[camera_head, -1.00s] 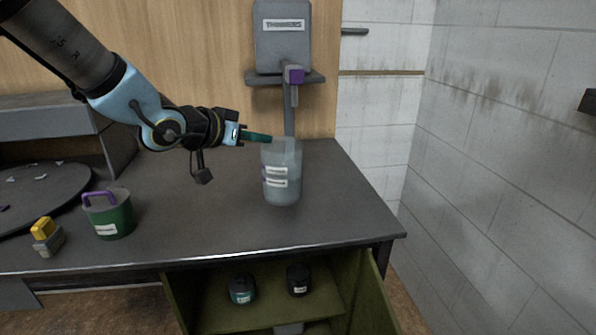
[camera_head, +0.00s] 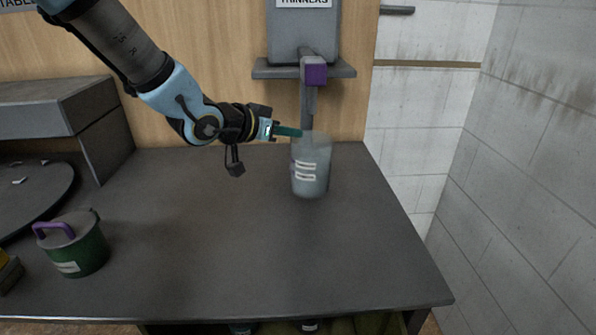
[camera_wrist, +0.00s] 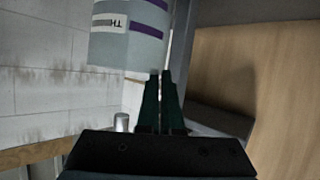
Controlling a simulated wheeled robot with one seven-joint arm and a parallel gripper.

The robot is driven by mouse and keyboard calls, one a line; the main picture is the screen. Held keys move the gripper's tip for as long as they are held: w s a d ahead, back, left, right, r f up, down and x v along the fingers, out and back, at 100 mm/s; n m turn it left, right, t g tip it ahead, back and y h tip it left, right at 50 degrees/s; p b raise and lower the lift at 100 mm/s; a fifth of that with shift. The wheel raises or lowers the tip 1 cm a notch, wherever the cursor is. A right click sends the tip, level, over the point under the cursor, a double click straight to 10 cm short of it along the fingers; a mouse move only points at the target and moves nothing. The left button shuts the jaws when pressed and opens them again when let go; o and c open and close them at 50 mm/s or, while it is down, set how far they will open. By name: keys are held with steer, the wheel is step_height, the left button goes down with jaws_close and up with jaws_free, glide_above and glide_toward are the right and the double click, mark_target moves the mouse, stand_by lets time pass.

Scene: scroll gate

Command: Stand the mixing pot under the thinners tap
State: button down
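The mixing pot (camera_head: 311,178) is a translucent grey-blue cylinder with white labels. In the wrist view the pot (camera_wrist: 125,48) shows purple bands and a partly visible thinners label. My gripper (camera_head: 298,132) reaches in from the left at the pot's rim. Its dark green fingers (camera_wrist: 160,88) are almost together, with the pot's rim between their tips. The thinners tap (camera_head: 315,72) has a purple block and sits under the grey tank (camera_head: 303,32). In the head view the pot is below the tap, in front of the post. I cannot tell whether its base touches the bench.
The dark bench top (camera_head: 230,250) is clear in the middle and front right. A green pot with a purple handle (camera_head: 82,250) stands at the front left. A round dark turntable (camera_head: 30,190) and a grey housing (camera_head: 40,105) are at the left. A tiled wall (camera_head: 530,150) is at the right.

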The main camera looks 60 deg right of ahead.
step_height(320, 180, down, 6)
steer(key=p, duration=0.1)
steer(key=shift+f, duration=0.15)
steer(key=c, duration=1.5)
jaws_free()
steer(key=shift+f, duration=0.15)
steer(key=o, duration=0.4)
steer(key=b+v, duration=0.2)
steer(key=v, duration=1)
steer(key=shift+a+b, duration=0.1)
steer(key=shift+b, duration=0.3)
